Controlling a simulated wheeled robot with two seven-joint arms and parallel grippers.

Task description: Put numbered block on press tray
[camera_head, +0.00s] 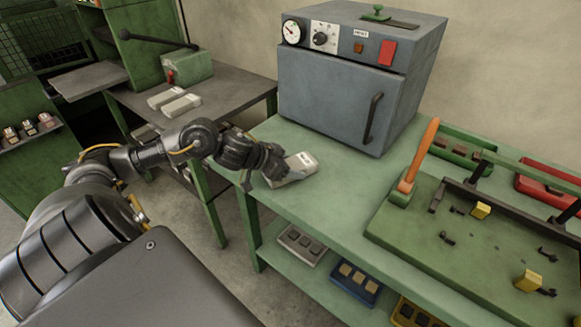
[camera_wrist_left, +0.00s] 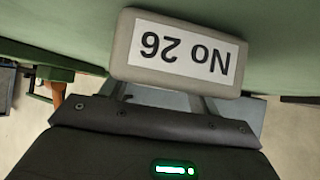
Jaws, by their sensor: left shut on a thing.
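A pale grey block (camera_head: 297,165) is held at the left front corner of the green bench. In the left wrist view the block (camera_wrist_left: 122,48) carries a white label reading "No 26", upside down in that picture. My left gripper (camera_head: 272,172) is shut on the block. I cannot tell whether the block touches the bench top. Two similar pale blocks (camera_head: 181,106) lie on the grey table at the left. Nothing in view is clearly marked as the press tray. My right gripper is not in view.
A grey oven (camera_head: 335,95) with a dial and shut door stands at the back of the green bench (camera_head: 335,215). A green plate (camera_head: 440,255) with an orange lever (camera_head: 420,155) fills the bench's right side. A green lever machine (camera_head: 188,68) stands on the grey table (camera_head: 225,85).

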